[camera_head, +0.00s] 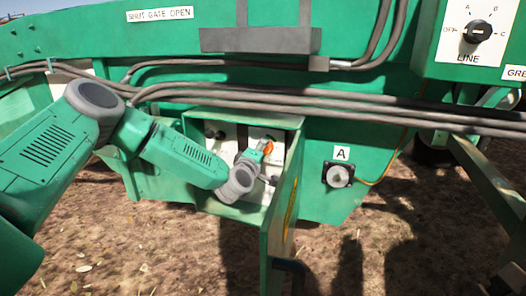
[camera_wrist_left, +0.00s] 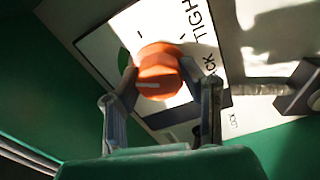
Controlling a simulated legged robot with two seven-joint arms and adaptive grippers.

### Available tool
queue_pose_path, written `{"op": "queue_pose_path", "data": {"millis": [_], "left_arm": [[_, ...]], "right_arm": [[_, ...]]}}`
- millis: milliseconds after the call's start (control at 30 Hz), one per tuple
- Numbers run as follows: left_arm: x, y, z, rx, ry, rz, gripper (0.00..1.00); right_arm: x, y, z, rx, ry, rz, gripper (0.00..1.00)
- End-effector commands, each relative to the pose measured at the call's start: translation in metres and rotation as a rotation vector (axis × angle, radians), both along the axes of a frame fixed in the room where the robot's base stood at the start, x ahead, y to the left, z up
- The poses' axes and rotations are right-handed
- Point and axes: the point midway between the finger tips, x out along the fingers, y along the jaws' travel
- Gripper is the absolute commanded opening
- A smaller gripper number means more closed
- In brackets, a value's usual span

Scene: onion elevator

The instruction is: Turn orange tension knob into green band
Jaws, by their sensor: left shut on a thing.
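The orange tension knob (camera_wrist_left: 158,72) sits on a white label plate inside an open green box. In the left wrist view its white pointer line faces left and slightly down. Part of a green band (camera_wrist_left: 124,60) shows on the plate just left of the knob. My left gripper (camera_wrist_left: 160,88) has one finger on each side of the knob and is shut on it. In the head view the knob (camera_head: 268,148) is a small orange spot beyond my left gripper (camera_head: 262,158). My right gripper is not in view.
The box's green door (camera_head: 279,222) stands open toward me, right of my left arm. Cables (camera_head: 330,103) run across above the box. A round socket (camera_head: 338,175) under label A is to the right. In the wrist view a dark latch (camera_wrist_left: 300,88) is right of the plate.

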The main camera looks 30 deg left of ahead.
Motion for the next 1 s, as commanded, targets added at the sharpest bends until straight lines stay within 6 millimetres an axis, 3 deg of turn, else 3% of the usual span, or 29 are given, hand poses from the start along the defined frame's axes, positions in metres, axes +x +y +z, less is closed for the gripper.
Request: {"op": "queue_pose_path", "data": {"millis": [33,200,233,300,667,767,1000], "left_arm": [[-0.003,-0.002,-0.010,-0.002,0.021,-0.006,0.07],[-0.003,-0.002,-0.010,-0.001,0.022,-0.006,0.07],[-0.003,-0.002,-0.010,-0.001,0.022,-0.006,0.39],[-0.003,-0.002,-0.010,-0.001,0.020,-0.006,0.56],[-0.006,-0.002,-0.003,0.001,0.007,-0.002,0.56],[-0.016,-0.005,-0.003,0.000,0.007,-0.003,0.56],[-0.066,-0.016,-0.004,-0.001,0.010,-0.003,0.56]], "right_arm": [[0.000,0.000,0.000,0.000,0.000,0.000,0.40],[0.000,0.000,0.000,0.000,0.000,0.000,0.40],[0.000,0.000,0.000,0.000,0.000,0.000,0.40],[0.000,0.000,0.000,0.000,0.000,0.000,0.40],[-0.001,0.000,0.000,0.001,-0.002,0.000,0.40],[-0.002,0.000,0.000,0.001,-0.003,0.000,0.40],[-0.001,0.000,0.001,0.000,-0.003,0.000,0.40]]}}
